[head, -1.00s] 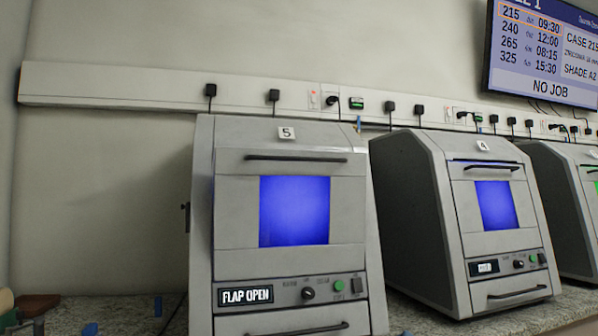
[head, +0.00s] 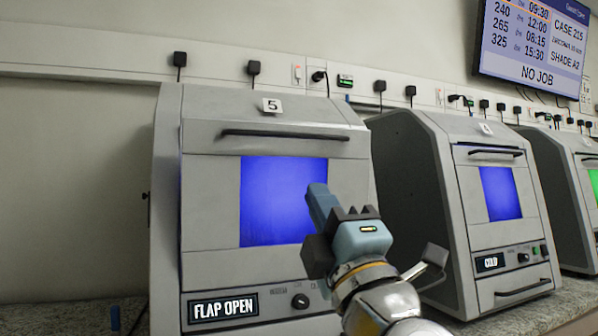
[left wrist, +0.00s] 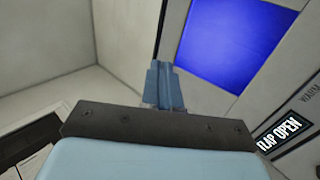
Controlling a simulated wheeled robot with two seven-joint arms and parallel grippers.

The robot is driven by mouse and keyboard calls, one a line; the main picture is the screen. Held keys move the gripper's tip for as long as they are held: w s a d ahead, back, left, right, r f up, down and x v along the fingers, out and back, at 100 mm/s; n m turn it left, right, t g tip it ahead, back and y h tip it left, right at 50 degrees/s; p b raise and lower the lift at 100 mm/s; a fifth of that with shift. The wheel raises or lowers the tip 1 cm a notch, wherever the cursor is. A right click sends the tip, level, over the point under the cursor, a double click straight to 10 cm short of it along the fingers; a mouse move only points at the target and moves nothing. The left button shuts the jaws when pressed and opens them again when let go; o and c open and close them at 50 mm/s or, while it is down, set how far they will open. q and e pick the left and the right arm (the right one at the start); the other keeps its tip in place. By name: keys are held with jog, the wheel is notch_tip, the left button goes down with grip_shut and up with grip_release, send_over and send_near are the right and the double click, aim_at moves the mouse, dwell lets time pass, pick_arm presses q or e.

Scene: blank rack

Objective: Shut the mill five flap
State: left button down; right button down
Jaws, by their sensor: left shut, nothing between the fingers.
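Mill five (head: 215,170) stands nearest, a grey cabinet with a "5" label, a blue window (head: 275,200) and a dark bar handle (head: 285,135) above it. Its display (head: 223,308) reads FLAP OPEN; it also shows in the left wrist view (left wrist: 280,133). I cannot tell which panel is the flap or see a clear gap. A small dark part (head: 147,195) sticks out from the mill's left side. My left gripper (head: 316,190) is shut and empty in front of the window's right side, its fingers (left wrist: 160,66) pointing towards the mill. My right gripper is out of view.
Mill four (head: 420,190) stands to the right, its display reading COLD, with another mill (head: 575,190) beyond. A wall rail (head: 60,65) with plugs runs behind. A wall screen (head: 530,45) reads NO JOB. Speckled worktop (head: 60,318) shows at left.

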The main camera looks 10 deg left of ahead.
aim_at(279, 147)
pick_arm(q)
jog(key=p+x, duration=0.4)
jog(key=x, duration=0.9)
jog(key=shift+w+a+r, duration=0.1)
jog(key=shift+a, duration=0.05)
jog(key=w+a, duration=0.1)
jog(key=w, duration=0.1)
jog(key=w+a+r+p, duration=0.1)
jog(key=w+a, duration=0.2)
jog(key=shift+w+r, duration=0.2)
jog(key=shift+w, duration=0.15)
jog(key=shift+w+a, duration=0.15)
jog(key=shift+w, duration=0.05)
jog(key=shift+a+r+p, duration=0.1)
jog(key=shift+r+p, duration=0.1)
jog(key=shift+p, duration=0.1)
